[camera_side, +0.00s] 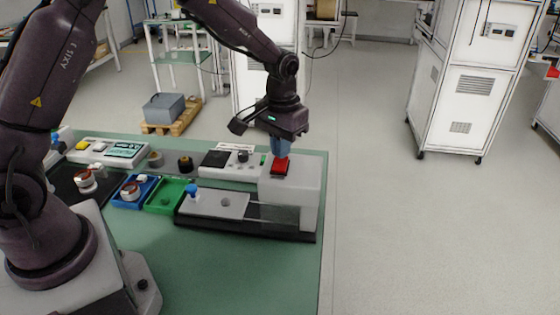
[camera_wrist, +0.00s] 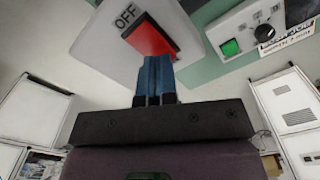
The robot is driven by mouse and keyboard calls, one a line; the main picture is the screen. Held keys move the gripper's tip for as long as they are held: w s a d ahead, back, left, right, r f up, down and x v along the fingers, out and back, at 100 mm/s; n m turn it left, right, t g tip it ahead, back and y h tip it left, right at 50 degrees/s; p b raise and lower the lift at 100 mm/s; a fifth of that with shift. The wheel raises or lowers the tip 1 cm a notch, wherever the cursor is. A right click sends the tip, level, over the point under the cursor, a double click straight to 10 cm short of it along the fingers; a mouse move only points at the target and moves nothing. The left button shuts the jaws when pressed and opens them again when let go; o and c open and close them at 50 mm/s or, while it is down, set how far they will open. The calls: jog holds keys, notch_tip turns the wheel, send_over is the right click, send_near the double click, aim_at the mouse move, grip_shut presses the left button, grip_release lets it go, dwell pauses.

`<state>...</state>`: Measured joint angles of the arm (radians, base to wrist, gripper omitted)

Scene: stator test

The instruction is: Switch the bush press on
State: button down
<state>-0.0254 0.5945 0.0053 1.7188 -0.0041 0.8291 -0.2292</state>
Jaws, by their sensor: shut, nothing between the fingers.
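The bush press (camera_side: 305,195) is a pale grey block on a dark base, near the right end of the green bench. A red rocker switch (camera_side: 281,168) is on top of the block. In the wrist view the red switch (camera_wrist: 148,40) sits beside printed "OFF" lettering (camera_wrist: 126,16). My gripper (camera_side: 281,153) is shut and empty, pointing down over the switch. Its blue fingertips (camera_wrist: 155,58) overlap the near end of the switch in the wrist view. I cannot tell whether they touch it.
A control box with a dial and green button (camera_wrist: 230,47) stands behind the press. A blue knob (camera_side: 192,189) stands on the press's left. A green tray (camera_side: 170,196) and a blue tray (camera_side: 135,191) lie further left. The bench front (camera_side: 230,270) is clear.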

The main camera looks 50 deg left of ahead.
jog(key=shift+f, duration=0.55)
jog(key=shift+r, duration=3.55)
jog(key=s, duration=0.3)
jog(key=shift+f+m, duration=0.3)
jog(key=shift+m, duration=0.1)
jog(key=s+r+m+t, duration=0.1)
jog(key=s+r+t, duration=0.1)
jog(key=s+r, duration=0.4)
jog(key=s+d+r+m+t, duration=0.1)
jog(key=s+r+t, duration=0.2)
jog(key=s, duration=1.1)
notch_tip(320, 180, up, 4)
jog(key=shift+s+d+f+t, duration=0.15)
jog(key=shift+s+t, duration=0.05)
jog(key=shift+t, duration=0.1)
